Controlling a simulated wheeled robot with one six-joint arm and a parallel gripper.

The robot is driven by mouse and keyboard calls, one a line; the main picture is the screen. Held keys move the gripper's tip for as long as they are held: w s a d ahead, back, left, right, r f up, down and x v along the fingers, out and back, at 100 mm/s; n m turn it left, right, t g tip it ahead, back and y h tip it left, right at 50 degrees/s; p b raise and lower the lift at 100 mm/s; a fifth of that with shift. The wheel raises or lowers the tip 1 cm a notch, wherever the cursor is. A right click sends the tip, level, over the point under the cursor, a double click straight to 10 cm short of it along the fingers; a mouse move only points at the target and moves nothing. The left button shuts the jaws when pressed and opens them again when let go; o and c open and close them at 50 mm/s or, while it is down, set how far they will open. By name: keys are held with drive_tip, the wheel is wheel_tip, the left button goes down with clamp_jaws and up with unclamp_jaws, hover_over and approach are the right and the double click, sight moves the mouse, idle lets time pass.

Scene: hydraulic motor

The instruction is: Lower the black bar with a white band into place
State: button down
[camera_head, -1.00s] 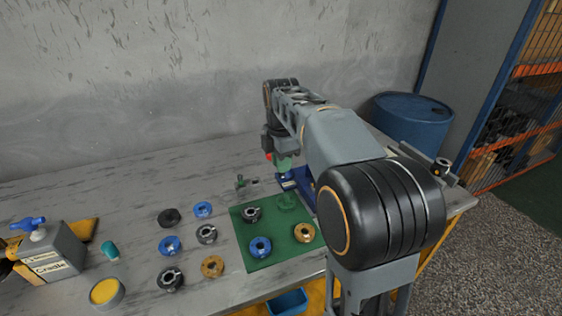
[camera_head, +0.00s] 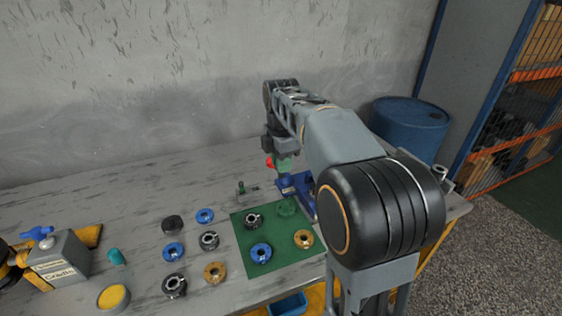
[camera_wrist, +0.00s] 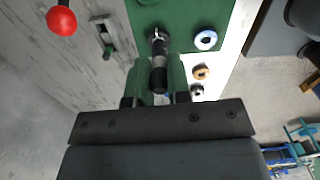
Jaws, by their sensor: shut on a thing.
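My gripper (camera_wrist: 158,82) has green fingers and is shut on the black bar (camera_wrist: 159,80), which has a pale band near its middle. The bar points away from the wrist camera, towards a black ring (camera_wrist: 158,40) on the green mat (camera_wrist: 185,14); I cannot tell whether they touch. In the head view, my gripper (camera_head: 284,165) is above the far edge of the mat, close over a blue fixture (camera_head: 299,184). The bar is hidden there by the arm and fingers.
Blue, black, gold and green rings lie on the mat. Several more rings (camera_head: 209,240) lie on the table left of it. A red ball knob (camera_wrist: 61,20) is left of the gripper.

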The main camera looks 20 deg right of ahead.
drive_tip(key=d+f+m+p, duration=0.1)
drive_tip(key=d+m+p, duration=0.1)
drive_tip(key=d+p, duration=1.15)
drive_tip(key=shift+w+d+f+n+b, duration=0.3)
drive_tip(key=shift+f+b, duration=0.2)
drive_tip(key=shift+f, duration=0.5)
drive_tip(key=shift+w+d+f+n+b, duration=0.15)
drive_tip(key=shift+f+n+b, duration=0.25)
drive_tip(key=shift+f, duration=0.55)
drive_tip(key=shift+w+d+f+n+b, duration=0.3)
drive_tip(key=shift+f+b, duration=0.25)
drive_tip(key=shift+f, duration=0.45)
drive_tip(key=shift+f+b, duration=0.65)
drive_tip(key=shift+f, duration=0.8)
idle(0.8)
drive_tip(key=c, duration=1)
unclamp_jaws()
drive_tip(key=shift+o, duration=0.4)
